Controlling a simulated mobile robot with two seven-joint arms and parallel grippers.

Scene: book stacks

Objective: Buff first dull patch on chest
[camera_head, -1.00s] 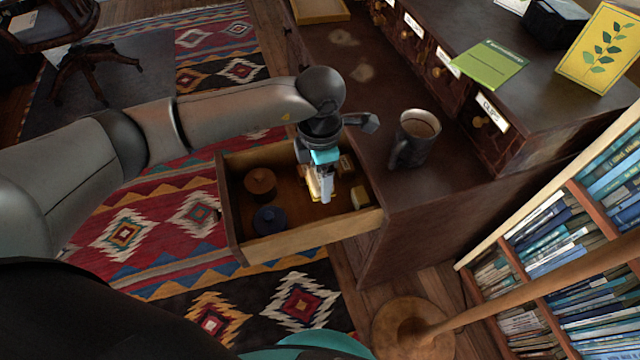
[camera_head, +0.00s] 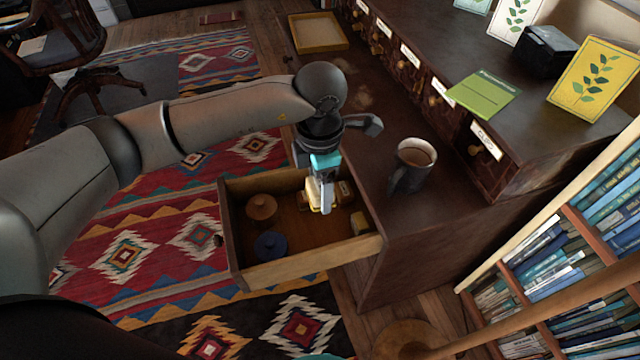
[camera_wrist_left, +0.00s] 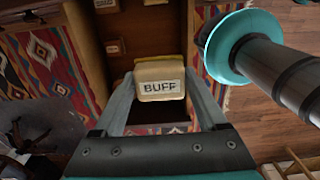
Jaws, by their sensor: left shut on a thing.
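My left gripper (camera_head: 326,205) is shut on a pale yellowish block labelled BUFF (camera_wrist_left: 160,88). It points down over the open drawer (camera_head: 310,264) of the dark wooden chest (camera_head: 400,112); the block also shows in the head view (camera_head: 313,196). I cannot tell whether the block is clear of the drawer floor. A pale dull patch (camera_head: 361,97) lies on the chest top, beyond my wrist. My arm may hide other marks near it. My right gripper is not in view.
The drawer also holds a brown round lidded thing (camera_head: 261,207), a blue one (camera_head: 270,243) and small blocks. A mug (camera_head: 411,165) stands on the chest near my wrist. A wooden tray (camera_head: 318,33), a green booklet (camera_head: 483,94) and a row of small labelled drawers are farther back.

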